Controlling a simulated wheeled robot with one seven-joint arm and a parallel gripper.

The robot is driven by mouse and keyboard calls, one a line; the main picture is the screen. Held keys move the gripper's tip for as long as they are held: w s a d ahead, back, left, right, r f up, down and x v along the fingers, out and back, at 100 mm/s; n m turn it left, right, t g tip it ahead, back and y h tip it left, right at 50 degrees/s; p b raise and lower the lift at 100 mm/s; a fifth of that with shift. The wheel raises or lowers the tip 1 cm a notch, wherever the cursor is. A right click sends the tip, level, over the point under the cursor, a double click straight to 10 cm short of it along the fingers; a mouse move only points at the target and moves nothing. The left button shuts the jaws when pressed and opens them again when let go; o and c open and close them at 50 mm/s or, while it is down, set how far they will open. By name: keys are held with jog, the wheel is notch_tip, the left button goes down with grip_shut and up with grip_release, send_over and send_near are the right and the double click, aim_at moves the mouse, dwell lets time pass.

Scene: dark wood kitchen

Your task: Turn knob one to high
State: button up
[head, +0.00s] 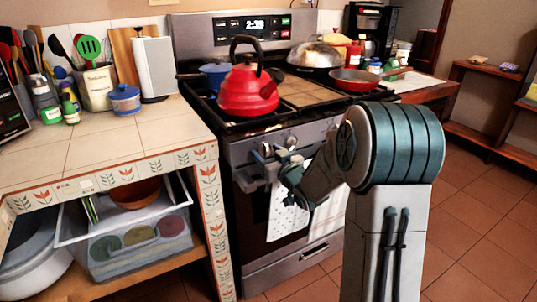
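The stove (240,160) stands in the middle of the head view, with its control knobs on the front panel below the cooktop. One knob (265,150) shows at the left of the panel and another knob (291,141) just to its right. Any knobs further right are hidden behind my arm. I see no labels that tell which is knob one or where high lies. My gripper (272,167) is in front of the panel, just below these two knobs. I cannot tell whether it touches a knob, and its fingers are too small to tell open from shut.
A red kettle (248,92), a blue pot (214,77) and a red pan (353,79) stand on the cooktop. A white towel (287,213) hangs on the oven front behind my arm. A tiled counter (100,148) borders the stove's left. Open floor (470,240) lies right.

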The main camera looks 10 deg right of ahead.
jog(key=c, duration=0.7)
jog(key=shift+o, duration=0.2)
jog(key=shift+f+n+b, duration=0.15)
jog(key=shift+n+b, duration=0.15)
jog(key=shift+b, duration=0.25)
jog(key=shift+f+n+b, duration=0.1)
jog(key=shift+n+b, duration=0.4)
jog(key=shift+b, duration=0.35)
jog(key=n+b, duration=0.2)
jog(key=b, duration=0.1)
jog(key=shift+f, duration=0.1)
jog(key=n+b, duration=0.3)
jog(key=shift+b, duration=0.4)
jog(key=shift+r+n+b, duration=0.2)
jog(key=shift+n+b, duration=0.7)
jog(key=shift+n, duration=0.2)
